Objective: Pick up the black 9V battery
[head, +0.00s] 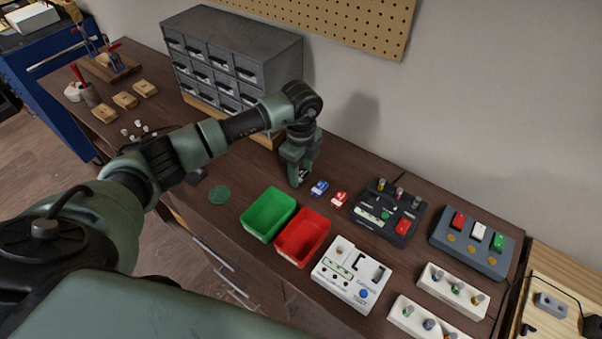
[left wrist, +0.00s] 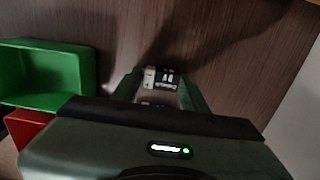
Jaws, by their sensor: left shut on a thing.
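My left gripper (head: 298,181) points down at the bench, left of the blue and red batteries. It is shut on the black 9V battery, which shows between the two fingers in the left wrist view (left wrist: 160,79), with a pale end and white lettering. The fingers hide most of the battery in the head view. I cannot tell whether it still touches the bench. My right gripper is not in view.
A blue battery (head: 320,187) and a red battery (head: 339,199) lie just right of the gripper. A green bin (head: 268,214) and a red bin (head: 302,238) stand in front. A grey drawer cabinet (head: 236,50) stands behind; a black tester (head: 388,211) sits to the right.

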